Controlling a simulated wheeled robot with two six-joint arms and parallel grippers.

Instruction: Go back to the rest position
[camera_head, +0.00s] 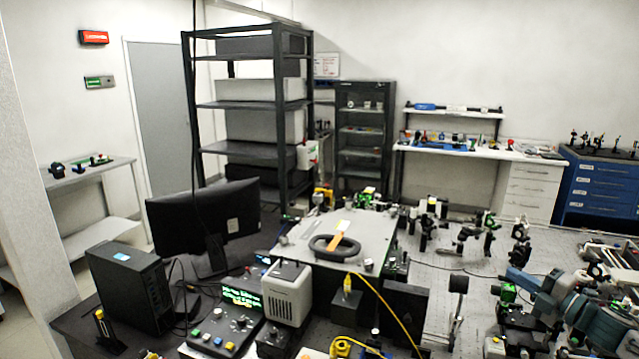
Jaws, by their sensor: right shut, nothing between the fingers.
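My right gripper (520,278) shows at the lower right, at the end of a blue-grey and dark arm that comes in from the bottom right corner. It is shut, with nothing held in it. It is over the right part of the optical bench (415,285), among dark optical mounts. Its fingertips are small and hard to make out here. My left gripper is not in view.
A monitor (205,222), a black computer case (128,290), a control box (228,325) and a pale grey instrument (286,292) crowd the left. A grey plate (300,250) carries a black ring (334,246). A yellow cable (385,302) runs nearby. Several optical posts stand at right.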

